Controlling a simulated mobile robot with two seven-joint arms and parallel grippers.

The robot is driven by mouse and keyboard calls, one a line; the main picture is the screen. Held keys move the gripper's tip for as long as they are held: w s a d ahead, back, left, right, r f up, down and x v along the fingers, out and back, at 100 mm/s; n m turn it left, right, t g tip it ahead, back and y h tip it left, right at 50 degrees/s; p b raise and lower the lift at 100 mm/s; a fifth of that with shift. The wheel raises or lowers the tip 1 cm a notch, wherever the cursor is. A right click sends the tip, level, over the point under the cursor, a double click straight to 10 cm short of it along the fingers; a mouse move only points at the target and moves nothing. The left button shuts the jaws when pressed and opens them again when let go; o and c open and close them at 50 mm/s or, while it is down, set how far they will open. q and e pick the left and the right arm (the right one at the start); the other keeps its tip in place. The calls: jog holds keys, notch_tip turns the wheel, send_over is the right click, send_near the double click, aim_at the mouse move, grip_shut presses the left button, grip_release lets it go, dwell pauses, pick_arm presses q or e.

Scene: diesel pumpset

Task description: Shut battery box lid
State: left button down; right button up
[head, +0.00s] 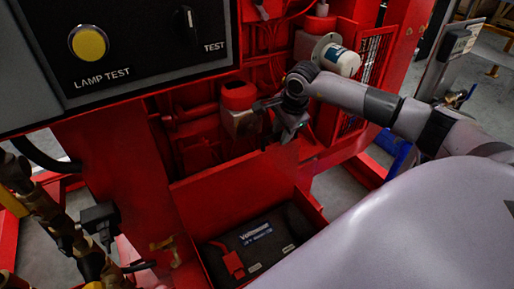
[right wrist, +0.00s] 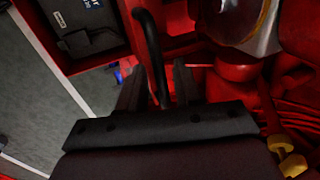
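The battery box (head: 203,262) is open at the bottom of the head view, with a dark battery (head: 262,238) inside. Its red lid (head: 232,168) appears to stand raised behind the opening. My right gripper (head: 287,133) is at the upper right edge of that lid. In the right wrist view, my right gripper's two fingers (right wrist: 158,90) are apart, with a black curved bar (right wrist: 149,45), seemingly the lid's handle, between them. A small gap seems to show beside the bar; contact is unclear. The battery also shows in the right wrist view (right wrist: 90,40). My left gripper is not in view.
A control panel with a yellow lamp button (head: 88,43) overhangs the upper left. A white filter canister (head: 340,60) and a red-capped container (head: 239,97) stand close to my right gripper. Brass pipe fittings (head: 50,215) are at the left. Grey floor (right wrist: 60,110) shows beside the box.

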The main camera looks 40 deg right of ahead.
jog(key=shift+c, duration=0.3)
grip_shut()
jog(key=shift+s, duration=0.15)
jog(key=shift+s+a+f, duration=0.1)
jog(key=shift+s+a, duration=0.05)
jog(key=shift+s, duration=0.9)
